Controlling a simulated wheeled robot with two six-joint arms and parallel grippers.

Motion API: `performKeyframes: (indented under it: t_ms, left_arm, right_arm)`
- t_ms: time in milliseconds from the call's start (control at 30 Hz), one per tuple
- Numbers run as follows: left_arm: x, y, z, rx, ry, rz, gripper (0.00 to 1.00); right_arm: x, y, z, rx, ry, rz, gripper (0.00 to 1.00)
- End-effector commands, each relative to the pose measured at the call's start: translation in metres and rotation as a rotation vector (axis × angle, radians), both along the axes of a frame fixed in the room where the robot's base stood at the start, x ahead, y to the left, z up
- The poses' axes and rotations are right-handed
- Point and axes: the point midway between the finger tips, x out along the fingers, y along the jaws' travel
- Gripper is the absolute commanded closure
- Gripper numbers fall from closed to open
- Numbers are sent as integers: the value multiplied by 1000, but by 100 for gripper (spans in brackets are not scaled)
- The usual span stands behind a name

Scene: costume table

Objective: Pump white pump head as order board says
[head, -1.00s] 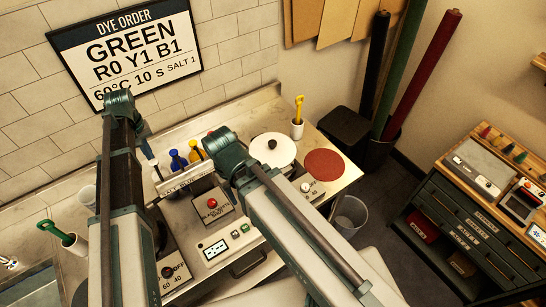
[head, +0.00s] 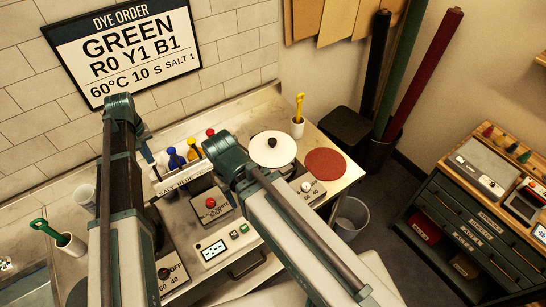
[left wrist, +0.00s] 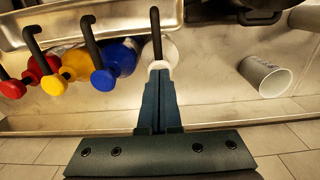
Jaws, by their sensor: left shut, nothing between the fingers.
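The order board (head: 125,48) on the wall reads GREEN, R0 Y1 B1, 60°C, 10 S, SALT 1. In the left wrist view, the white pump head (left wrist: 158,65) is right at the tips of my left gripper (left wrist: 160,75), with its dark spout (left wrist: 155,28) pointing away. My left gripper is shut and empty; it appears over the white head, but contact is unclear. In the head view my left gripper (head: 150,158) reaches down at the left end of the bottle row, and the white pump is mostly hidden. My right gripper is hidden.
Blue (left wrist: 103,80), yellow (left wrist: 54,86) and red (left wrist: 13,88) pump heads stand in a row beside the white one. A white cup (left wrist: 265,77) is on the other side. A control panel (head: 213,250) and white round lid (head: 272,150) lie on the worktop.

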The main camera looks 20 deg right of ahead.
Motion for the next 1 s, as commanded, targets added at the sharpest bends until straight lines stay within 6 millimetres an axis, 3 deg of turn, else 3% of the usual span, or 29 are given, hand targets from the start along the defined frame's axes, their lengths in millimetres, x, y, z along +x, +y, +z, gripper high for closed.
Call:
performKeyframes:
  t_ms: [267, 733, 1000]
  left_arm:
    - [-1, 0, 3, -1, 2, 0, 100]
    - [-1, 0, 29, 0, 1, 0, 100]
    - [-1, 0, 29, 0, 1, 0, 100]
  right_arm:
    - [0, 0, 3, 0, 0, 0, 50]
    - [0, 0, 29, 0, 0, 0, 50]
    - [0, 0, 29, 0, 0, 0, 50]
